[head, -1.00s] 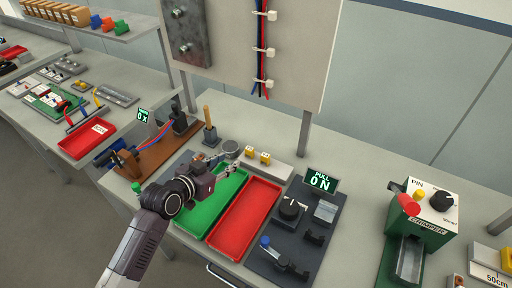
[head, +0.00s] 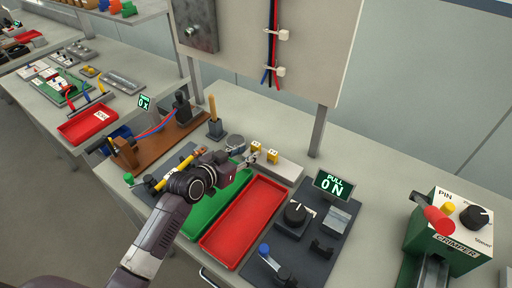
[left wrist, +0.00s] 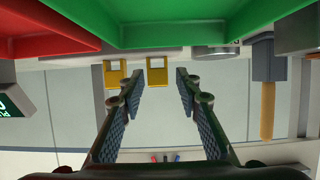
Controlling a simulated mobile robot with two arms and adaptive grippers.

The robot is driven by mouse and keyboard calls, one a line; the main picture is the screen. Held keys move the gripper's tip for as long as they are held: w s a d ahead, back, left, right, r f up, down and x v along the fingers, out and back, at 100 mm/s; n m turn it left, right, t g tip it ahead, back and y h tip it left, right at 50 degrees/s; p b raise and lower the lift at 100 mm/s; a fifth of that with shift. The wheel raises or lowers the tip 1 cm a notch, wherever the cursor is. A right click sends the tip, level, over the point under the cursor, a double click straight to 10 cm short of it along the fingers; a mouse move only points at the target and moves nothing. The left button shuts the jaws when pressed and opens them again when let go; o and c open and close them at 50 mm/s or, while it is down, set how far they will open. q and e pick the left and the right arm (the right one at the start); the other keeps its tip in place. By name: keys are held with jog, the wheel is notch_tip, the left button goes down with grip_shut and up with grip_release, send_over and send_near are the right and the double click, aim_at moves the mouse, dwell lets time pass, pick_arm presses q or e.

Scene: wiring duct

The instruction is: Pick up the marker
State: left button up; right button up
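My left gripper (head: 250,159) reaches over the far end of the green tray, close to two small yellow blocks (head: 264,152). Its two fingers are apart with nothing between them in the left wrist view (left wrist: 160,98), where the scene appears upside down. I cannot surely identify a marker. A tan upright stick (head: 212,105) stands in a dark grey holder (head: 215,129) beyond and left of the gripper; it also shows in the left wrist view (left wrist: 268,108), off to the right of the fingers. My right gripper is out of view.
A green tray (head: 203,222) and red tray (head: 245,222) lie side by side below the gripper. A green crimper (head: 445,235) is farther right. A panel post (head: 318,130) rises behind.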

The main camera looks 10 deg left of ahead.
aim_at(254, 149)
pick_arm(q)
jog(key=x, duration=0.2)
jog(key=p+x, duration=0.1)
jog(key=x, duration=0.1)
jog(key=shift+w+d+r, duration=0.1)
jog(key=shift+d+r, duration=0.15)
jog(key=shift+r, duration=0.05)
jog(key=shift+w+d+f, duration=0.15)
jog(key=shift+w+f, duration=0.1)
jog(key=shift+w, duration=0.25)
jog(key=c, duration=0.5)
